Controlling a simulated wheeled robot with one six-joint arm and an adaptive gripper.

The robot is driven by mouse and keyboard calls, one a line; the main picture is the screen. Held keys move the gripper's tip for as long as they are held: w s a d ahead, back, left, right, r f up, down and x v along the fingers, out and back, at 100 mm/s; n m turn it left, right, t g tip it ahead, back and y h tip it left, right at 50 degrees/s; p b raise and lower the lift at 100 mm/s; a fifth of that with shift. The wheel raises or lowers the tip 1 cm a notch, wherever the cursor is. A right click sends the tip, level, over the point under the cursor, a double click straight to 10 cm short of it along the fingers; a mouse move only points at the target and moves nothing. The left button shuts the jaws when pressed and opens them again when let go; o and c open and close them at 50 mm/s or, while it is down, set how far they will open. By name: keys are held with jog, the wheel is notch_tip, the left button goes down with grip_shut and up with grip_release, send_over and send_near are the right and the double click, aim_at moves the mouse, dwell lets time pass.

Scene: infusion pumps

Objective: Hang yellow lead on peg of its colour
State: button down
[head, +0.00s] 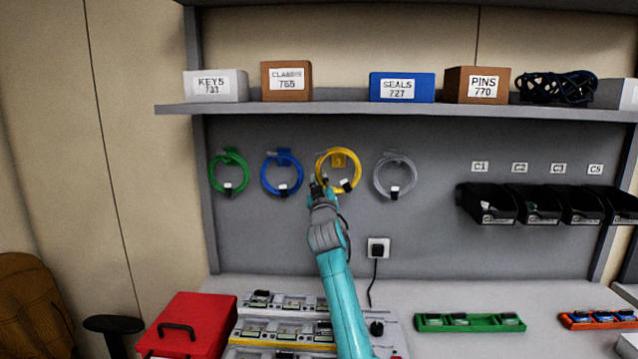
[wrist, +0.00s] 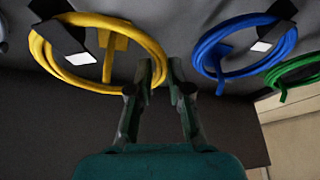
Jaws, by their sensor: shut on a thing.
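The yellow lead (head: 357,172) is a coiled loop with a black-and-white tag, held up at the back panel. It also shows large at upper left in the wrist view (wrist: 60,65). My gripper (head: 320,188) is at the loop's lower left edge; in the wrist view its fingertips (wrist: 163,72) close on the loop's near side. The yellow peg (head: 339,159) appears inside the loop's outline, near its top in the head view; it also shows in the wrist view (wrist: 118,42). I cannot tell whether the loop is around the peg or in front of it.
A blue coil (head: 265,178) and a green coil (head: 213,178) hang to the left, a clear coil (head: 378,180) to the right. A shelf (head: 340,108) with boxes is above. Below are a socket (head: 378,248), a red case (head: 190,318) and several trays.

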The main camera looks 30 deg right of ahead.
jog(key=shift+w+d, duration=0.5)
jog(key=shift+w, duration=0.25)
jog(key=shift+w+d, duration=0.45)
jog(key=shift+w, duration=0.25)
jog(key=shift+f, duration=0.95)
jog(key=c, duration=1)
grip_release()
jog(key=shift+f, duration=0.1)
jog(key=v, duration=1.2)
